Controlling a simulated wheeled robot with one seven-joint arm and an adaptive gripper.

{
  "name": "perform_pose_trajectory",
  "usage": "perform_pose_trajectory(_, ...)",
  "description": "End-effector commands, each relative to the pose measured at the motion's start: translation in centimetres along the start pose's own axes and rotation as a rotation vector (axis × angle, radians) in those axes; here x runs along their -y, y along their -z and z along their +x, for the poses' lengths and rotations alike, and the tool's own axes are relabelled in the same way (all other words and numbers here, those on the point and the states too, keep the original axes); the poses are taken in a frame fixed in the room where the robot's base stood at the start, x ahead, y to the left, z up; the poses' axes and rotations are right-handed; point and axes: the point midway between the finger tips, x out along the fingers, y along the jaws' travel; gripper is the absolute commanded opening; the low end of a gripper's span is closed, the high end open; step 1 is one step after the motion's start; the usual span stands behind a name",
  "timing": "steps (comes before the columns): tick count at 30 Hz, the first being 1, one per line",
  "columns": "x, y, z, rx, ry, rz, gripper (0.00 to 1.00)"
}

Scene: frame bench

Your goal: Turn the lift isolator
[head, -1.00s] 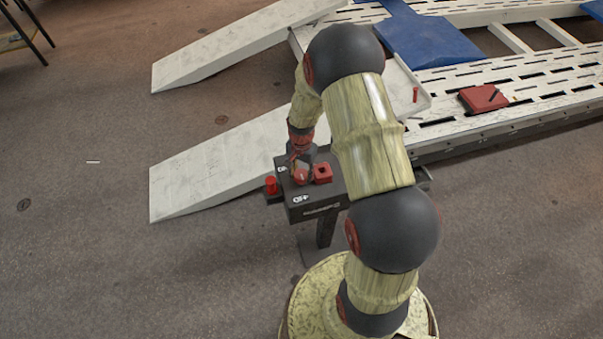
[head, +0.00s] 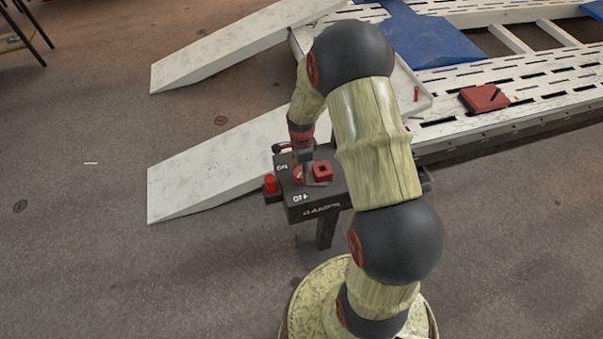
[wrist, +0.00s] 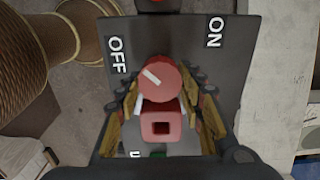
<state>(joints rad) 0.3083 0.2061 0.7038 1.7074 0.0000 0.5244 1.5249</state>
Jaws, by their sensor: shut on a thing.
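The lift isolator is a round red knob (wrist: 160,80) with a white pointer line, on a dark panel (wrist: 187,40). Its line slants to the upper left, toward the OFF label (wrist: 117,55); the ON label (wrist: 215,32) is at the upper right. In the head view the knob (head: 298,175) is partly hidden by my gripper (head: 306,168). In the wrist view my gripper (wrist: 163,98) has its fingers on either side of the knob, shut on it. The exact contact points are hard to see.
A red block with a square hole (wrist: 161,122) is beside the knob. A red button (head: 270,184) stands at the panel box's left edge. White ramps (head: 215,170) and a slotted white platform (head: 540,90) with a red box (head: 484,98) lie beyond. Floor at left is clear.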

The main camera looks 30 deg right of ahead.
Motion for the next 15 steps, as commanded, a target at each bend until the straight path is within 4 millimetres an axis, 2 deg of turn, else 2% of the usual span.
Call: perform_pose_trajectory(15,-0.08,-0.05,0.07,0.0,0.0,0.458,0.0)
